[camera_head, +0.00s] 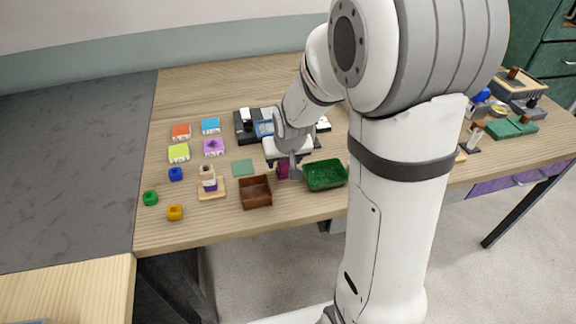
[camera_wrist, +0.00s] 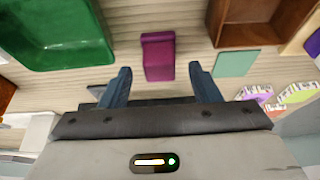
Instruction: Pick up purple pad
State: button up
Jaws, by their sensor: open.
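A flat purple pad (camera_head: 214,147) with a dark mark on it lies on the table, left of my gripper in the head view. It lies below a blue pad and right of a lime one. Part of a purple pad also shows at the right of the wrist view (camera_wrist: 257,90). My gripper (camera_head: 290,160) is open and empty, low over the table. In the wrist view its fingertips (camera_wrist: 161,82) point toward a magenta stepped block (camera_wrist: 158,56), which lies just beyond and between them. The block also shows beside my gripper in the head view (camera_head: 283,169).
A green tray (camera_head: 326,175) stands right of the block and a brown open box (camera_head: 256,192) stands left of it. A flat teal square (camera_head: 242,167) lies near the box. Orange (camera_head: 181,131), blue (camera_head: 210,126) and lime (camera_head: 179,152) pads lie at left.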

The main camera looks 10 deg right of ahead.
jog(key=shift+x, duration=1)
jog(key=shift+r, duration=0.1)
jog(key=c, duration=1.1)
